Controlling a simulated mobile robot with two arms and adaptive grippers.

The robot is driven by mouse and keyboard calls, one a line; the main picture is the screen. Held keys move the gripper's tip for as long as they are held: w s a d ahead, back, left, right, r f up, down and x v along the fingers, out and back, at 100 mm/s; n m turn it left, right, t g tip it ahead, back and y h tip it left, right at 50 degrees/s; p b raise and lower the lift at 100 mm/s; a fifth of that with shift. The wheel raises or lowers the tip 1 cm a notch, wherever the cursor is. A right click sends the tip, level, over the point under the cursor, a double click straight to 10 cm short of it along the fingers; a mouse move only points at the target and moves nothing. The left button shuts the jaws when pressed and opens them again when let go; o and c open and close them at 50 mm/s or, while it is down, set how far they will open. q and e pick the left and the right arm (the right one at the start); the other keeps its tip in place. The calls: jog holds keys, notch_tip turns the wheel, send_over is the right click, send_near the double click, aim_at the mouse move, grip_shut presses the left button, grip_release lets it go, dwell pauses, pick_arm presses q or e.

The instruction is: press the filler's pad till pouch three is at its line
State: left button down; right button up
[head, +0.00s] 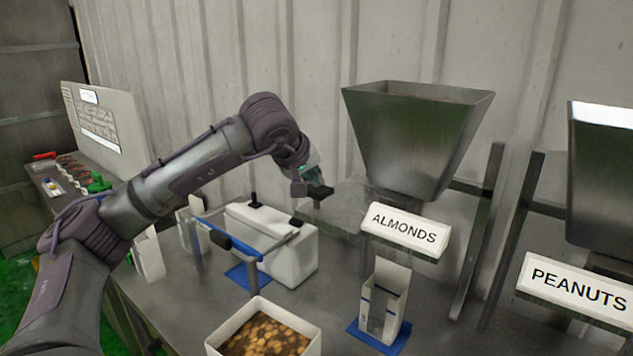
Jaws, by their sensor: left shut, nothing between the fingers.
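The almond filler (410,135) is a grey metal hopper with an "ALMONDS" sign (404,231) on its front. A white pouch (383,300) with a blue mark stands open and upright below the sign, on a blue mat (378,338). I cannot tell which part is the pad. My right gripper is not in view.
A white machine with a blue bar (270,240) stands left of the pouch. More white pouches (149,256) stand further left. A white bin of almonds (264,335) is at the front. A "PEANUTS" sign (577,286) and hopper (602,180) are at right.

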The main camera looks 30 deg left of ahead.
aim_at(315, 189)
pick_arm(q)
jog(key=shift+f+b, duration=0.35)
jog(key=shift+f, duration=0.3)
jog(key=shift+r, duration=0.1)
dwell(0.4)
jog(key=shift+r+p, duration=1.7)
jog(key=shift+r, duration=0.3)
jog(key=shift+r, duration=0.1)
notch_tip(315, 189, up, 5)
jog(key=p, duration=0.4)
